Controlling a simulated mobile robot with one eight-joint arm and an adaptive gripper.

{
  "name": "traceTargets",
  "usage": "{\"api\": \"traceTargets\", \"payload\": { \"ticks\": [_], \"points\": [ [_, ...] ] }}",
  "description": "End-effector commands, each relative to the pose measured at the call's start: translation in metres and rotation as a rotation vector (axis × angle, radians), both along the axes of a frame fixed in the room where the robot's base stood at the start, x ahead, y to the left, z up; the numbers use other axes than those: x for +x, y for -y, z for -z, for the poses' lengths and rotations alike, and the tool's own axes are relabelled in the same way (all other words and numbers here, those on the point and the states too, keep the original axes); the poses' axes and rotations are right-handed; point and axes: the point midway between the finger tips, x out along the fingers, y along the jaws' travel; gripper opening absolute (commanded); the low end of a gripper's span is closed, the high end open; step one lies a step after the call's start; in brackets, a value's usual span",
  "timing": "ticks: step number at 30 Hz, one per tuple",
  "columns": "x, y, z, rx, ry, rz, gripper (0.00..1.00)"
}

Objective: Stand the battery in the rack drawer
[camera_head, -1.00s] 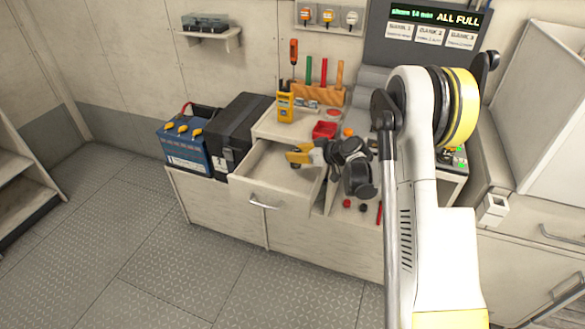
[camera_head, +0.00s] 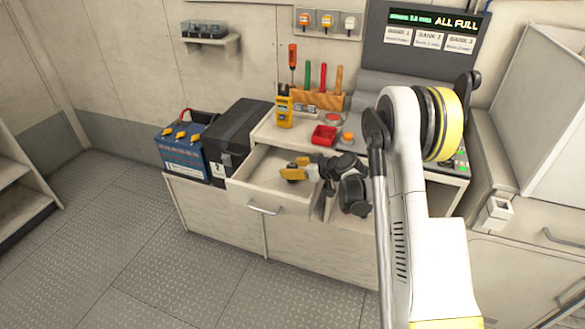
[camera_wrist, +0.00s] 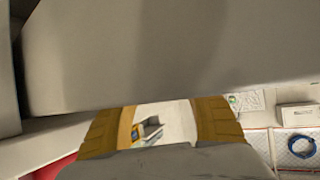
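A blue battery (camera_head: 181,155) with yellow caps and a red handle or lead stands upright at the left end of the bench. The drawer (camera_head: 268,208) is pulled open and its visible floor looks empty. My gripper (camera_head: 297,168) is over or inside the right part of the drawer, well to the right of the battery. In the wrist view, the gripper's ridged yellow fingers (camera_wrist: 157,124) are spread, with background visible between them. A large grey surface covers the upper part of that view and hides part of the fingers; I cannot tell what it is.
A black case (camera_head: 236,138) stands between the battery and drawer. A yellow meter (camera_head: 284,112), a red tray (camera_head: 324,135) and a wooden tool rack (camera_head: 317,97) stand behind the drawer. A screen (camera_head: 431,30) reads "ALL FULL". The floor (camera_head: 165,250) in front is clear.

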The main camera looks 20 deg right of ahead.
Motion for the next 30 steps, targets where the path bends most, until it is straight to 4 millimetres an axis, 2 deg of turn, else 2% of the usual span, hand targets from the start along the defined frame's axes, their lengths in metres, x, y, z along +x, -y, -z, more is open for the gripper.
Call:
{"api": "traceTargets", "payload": {
  "ticks": [8,11,21,27,30],
  "points": [
    [-0.002,0.002,-0.006,0.000,0.000,0.001,0.52],
    [-0.014,0.010,-0.015,0.000,0.000,0.003,0.52],
    [-0.070,0.044,-0.051,0.000,0.000,0.002,0.52],
    [-0.088,0.054,-0.061,0.001,-0.002,0.001,0.52],
    [-0.092,0.050,-0.071,-0.001,-0.021,0.004,0.52]
  ]
}}
